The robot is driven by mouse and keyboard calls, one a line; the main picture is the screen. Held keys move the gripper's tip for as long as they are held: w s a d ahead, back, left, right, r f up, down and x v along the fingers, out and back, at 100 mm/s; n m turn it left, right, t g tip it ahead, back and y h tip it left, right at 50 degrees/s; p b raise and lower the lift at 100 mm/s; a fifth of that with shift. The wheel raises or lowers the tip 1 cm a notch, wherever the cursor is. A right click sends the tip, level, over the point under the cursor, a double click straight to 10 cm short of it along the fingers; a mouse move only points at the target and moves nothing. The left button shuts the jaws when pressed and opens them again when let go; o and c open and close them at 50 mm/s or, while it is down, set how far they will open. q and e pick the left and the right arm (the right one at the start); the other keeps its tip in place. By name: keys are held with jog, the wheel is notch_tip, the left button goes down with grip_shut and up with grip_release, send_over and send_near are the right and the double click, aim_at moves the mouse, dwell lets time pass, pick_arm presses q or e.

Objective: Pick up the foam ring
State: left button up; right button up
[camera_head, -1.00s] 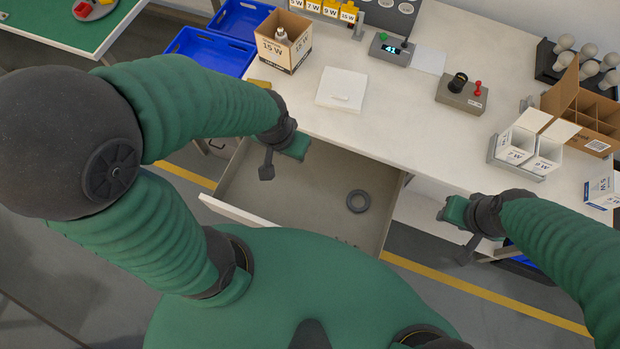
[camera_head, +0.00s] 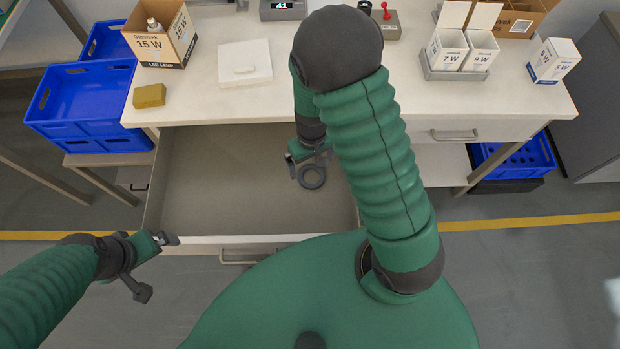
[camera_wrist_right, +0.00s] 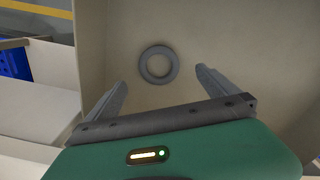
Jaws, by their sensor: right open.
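The grey foam ring (camera_head: 312,187) lies flat in the open drawer (camera_head: 215,190), toward its right side. My right gripper (camera_head: 308,160) is above the drawer beside the ring, partly hidden by its own arm. In the right wrist view, the open right gripper (camera_wrist_right: 160,92) has its two fingers spread. The ring (camera_wrist_right: 158,81) shows between and beyond the fingertips, apart from both fingers. My left gripper (camera_head: 166,239) is near the drawer's front left corner, away from the ring; its jaw opening is unclear.
The white tabletop (camera_head: 210,95) overhangs the drawer's back. On it stand a 15 W carton (camera_head: 160,42), a white flat box (camera_head: 244,62) and a yellow block (camera_head: 149,95). Blue crates (camera_head: 85,95) stand at left. The drawer's left part is clear.

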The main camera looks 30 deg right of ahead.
aim_at(311, 177)
jog(key=f, duration=0.1)
jog(key=d+f, duration=0.1)
jog(key=f, duration=0.1)
jog(key=shift+w, duration=0.2)
jog(key=f+b, duration=0.1)
jog(key=f, duration=0.1)
jog(key=a+f+b, duration=0.1)
jog(key=f, duration=0.1)
jog(key=shift+s+a+f, duration=0.1)
jog(key=shift+f, duration=0.2)
jog(key=shift+d, duration=0.2)
jog(key=shift+c, duration=0.5)
jog(key=shift+d, duration=0.15)
jog(key=c, duration=0.5)
jog(key=shift+a, duration=0.25)
jog(key=c, duration=0.8)
pick_arm(q)
jog(key=shift+d+x, duration=0.2)
jog(key=shift+x, duration=0.9)
jog(key=shift+s, duration=0.15)
pick_arm(e)
jog(key=shift+d+r, duration=0.1)
jog(key=shift+r, duration=0.05)
